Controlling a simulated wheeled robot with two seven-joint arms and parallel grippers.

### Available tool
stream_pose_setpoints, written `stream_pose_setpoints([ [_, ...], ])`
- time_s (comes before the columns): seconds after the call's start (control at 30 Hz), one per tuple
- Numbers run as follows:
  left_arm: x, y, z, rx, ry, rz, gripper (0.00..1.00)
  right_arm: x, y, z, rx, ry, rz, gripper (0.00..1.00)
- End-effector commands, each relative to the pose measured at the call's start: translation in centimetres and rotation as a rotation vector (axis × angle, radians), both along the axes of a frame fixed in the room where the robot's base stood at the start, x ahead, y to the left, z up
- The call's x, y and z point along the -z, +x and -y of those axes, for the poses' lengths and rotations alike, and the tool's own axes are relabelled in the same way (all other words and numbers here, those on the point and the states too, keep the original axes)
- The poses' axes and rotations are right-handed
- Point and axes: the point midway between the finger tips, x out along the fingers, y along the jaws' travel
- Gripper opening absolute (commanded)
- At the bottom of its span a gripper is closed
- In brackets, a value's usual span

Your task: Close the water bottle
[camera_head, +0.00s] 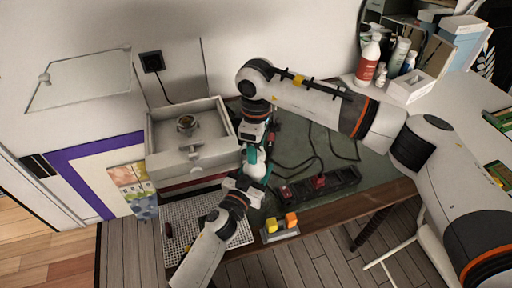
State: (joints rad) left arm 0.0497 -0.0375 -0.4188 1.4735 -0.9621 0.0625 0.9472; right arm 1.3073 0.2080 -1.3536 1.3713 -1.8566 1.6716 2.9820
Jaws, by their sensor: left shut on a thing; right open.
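The water bottle (258,170), white with teal parts, stands near the left front of the dark green work table (379,173). My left gripper (250,188) comes from below and is shut on the bottle's lower part. My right gripper (252,146) reaches down from above, open, around or just beside the bottle's top. It covers much of the top, so I cannot tell whether a cap is there or how it sits.
A grey box (155,139) with a round metal part inside stands left of the bottle. A white perforated tray (183,214), a holder with yellow and orange blocks (281,226) and a black power strip (340,185) are close by. Bottles (368,62) stand at the back right.

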Motion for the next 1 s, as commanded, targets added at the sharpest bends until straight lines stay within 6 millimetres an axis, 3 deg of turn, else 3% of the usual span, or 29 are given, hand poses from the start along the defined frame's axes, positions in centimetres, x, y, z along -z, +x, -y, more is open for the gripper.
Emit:
stream_pose_setpoints([
  [0.23,0.0,0.0,0.0,0.0,0.0,-0.001,0.0,-3.2,0.1,0.0,0.0,0.0,0.002,0.51],
  [0.67,0.0,0.0,0.0,0.0,0.0,-0.001,0.0,-3.5,0.0,0.0,-0.054,0.0,0.0,0.49],
  [0.77,0.0,0.0,0.0,0.0,0.0,0.0,0.0,-3.6,0.0,0.0,-0.177,0.0,0.0,0.49],
  [1.0,0.0,0.0,0.0,0.0,0.0,0.0,0.0,-4.0,0.0,-0.1,-0.7,-0.001,0.002,0.49],
])
